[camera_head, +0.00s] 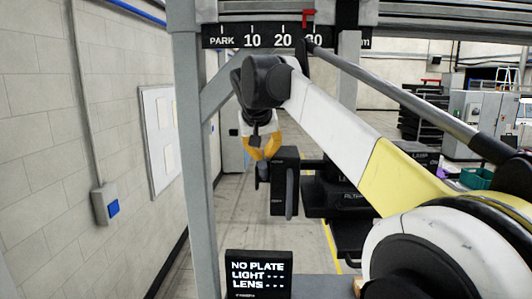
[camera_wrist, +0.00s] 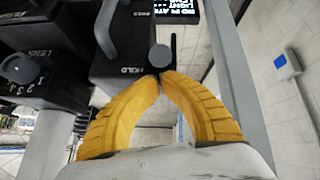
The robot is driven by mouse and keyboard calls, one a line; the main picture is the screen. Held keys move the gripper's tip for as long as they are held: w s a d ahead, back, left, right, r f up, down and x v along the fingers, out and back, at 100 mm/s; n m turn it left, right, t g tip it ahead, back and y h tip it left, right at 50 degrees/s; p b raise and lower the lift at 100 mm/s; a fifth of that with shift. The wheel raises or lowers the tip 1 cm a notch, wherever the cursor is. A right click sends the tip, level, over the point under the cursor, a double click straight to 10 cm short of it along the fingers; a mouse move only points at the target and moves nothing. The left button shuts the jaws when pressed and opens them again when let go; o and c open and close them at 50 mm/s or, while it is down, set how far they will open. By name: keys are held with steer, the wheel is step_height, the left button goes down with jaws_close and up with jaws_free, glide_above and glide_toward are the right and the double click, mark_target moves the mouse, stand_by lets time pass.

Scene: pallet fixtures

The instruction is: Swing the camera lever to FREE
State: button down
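The camera lever is on a black box (camera_wrist: 125,45), with a round dark knob (camera_wrist: 160,57) at the box's edge in the wrist view. The word HOLD is beside the knob; what seems to be FREE is at the box's other end. My gripper (camera_wrist: 161,77) has its yellow fingers arched together, tips meeting just beside the knob. I see nothing clearly between the tips; whether they touch the knob I cannot tell. In the head view my gripper (camera_head: 262,157) is left of the black box (camera_head: 284,182), and the knob cannot be made out.
A black LENS box with a numbered dial (camera_wrist: 20,68) is left of the lever box in the wrist view. A sign (camera_head: 258,273) reads NO PLATE, LIGHT, LENS. A grey post (camera_head: 190,150) stands left of my gripper, and a scale bar (camera_head: 268,40) crosses above.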

steer(key=shift+s+a+r, duration=0.1)
steer(key=shift+s, duration=0.1)
steer(key=shift+w+f+t+b, duration=0.2)
steer(key=shift+f+t+b, duration=0.1)
steer(key=shift+b, duration=0.15)
steer(key=shift+f+b, duration=0.1)
steer(key=shift+b, duration=0.4)
steer(key=shift+s+t+b, duration=0.25)
steer(key=shift+t+b, duration=0.1)
steer(key=shift+t, duration=0.05)
steer(key=shift+b, duration=0.4)
steer(key=shift+t, duration=0.3)
